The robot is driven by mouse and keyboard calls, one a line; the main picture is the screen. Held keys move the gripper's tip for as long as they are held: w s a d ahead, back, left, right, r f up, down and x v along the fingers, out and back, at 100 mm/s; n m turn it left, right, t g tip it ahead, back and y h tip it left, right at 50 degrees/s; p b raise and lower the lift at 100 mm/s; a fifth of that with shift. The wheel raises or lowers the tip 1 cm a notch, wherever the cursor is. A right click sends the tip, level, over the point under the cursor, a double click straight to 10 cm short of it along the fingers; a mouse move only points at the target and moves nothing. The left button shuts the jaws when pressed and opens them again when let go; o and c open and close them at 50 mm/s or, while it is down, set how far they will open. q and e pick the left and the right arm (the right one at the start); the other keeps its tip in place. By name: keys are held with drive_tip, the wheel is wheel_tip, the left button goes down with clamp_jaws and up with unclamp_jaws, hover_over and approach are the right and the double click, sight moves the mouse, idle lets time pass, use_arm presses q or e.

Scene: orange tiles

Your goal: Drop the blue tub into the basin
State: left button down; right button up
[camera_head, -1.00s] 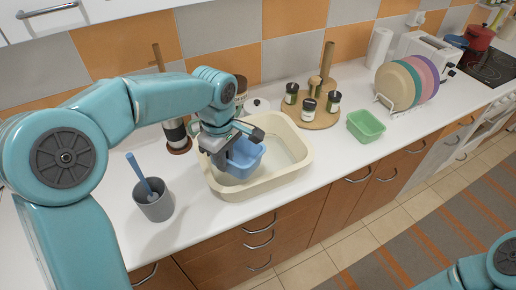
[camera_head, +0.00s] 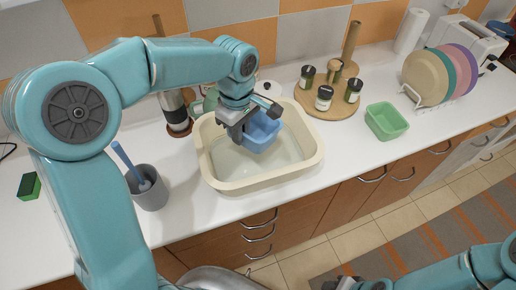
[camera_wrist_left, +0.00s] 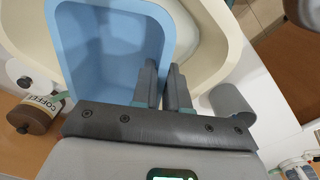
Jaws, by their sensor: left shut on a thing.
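The blue tub (camera_head: 263,133) hangs upright from my left gripper (camera_head: 240,130) over the cream basin (camera_head: 222,184). The basin is a wide open tub on the white counter. In the left wrist view the blue tub (camera_wrist_left: 105,45) fills the upper left, with the cream basin (camera_wrist_left: 215,40) around and below it. My left gripper (camera_wrist_left: 163,72) is shut on the tub's near wall. In the head view a gap of basin floor shows in front of the tub. My right gripper (camera_head: 350,284) is at the bottom edge, cut off, and its jaws are unclear.
A grey cup (camera_head: 150,193) with a blue-handled brush stands left of the basin. A round wooden board (camera_head: 330,106) with several jars is behind right. A green tub (camera_head: 386,121) and a plate rack (camera_head: 438,110) stand to the right. A green sponge (camera_head: 29,186) lies far left.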

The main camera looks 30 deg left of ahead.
use_arm(q)
wheel_tip(320, 180, down, 4)
drive_tip(key=shift+s+r+b, duration=0.1)
drive_tip(key=shift+r+b, duration=0.1)
drive_tip(key=shift+b, duration=0.85)
drive_tip(key=shift+d, duration=0.1)
drive_tip(key=c, duration=1.5)
unclamp_jaws()
drive_tip(key=o, duration=0.4)
drive_tip(key=shift+o, duration=0.2)
drive_tip(key=shift+r, duration=0.1)
wheel_tip(320, 180, up, 16)
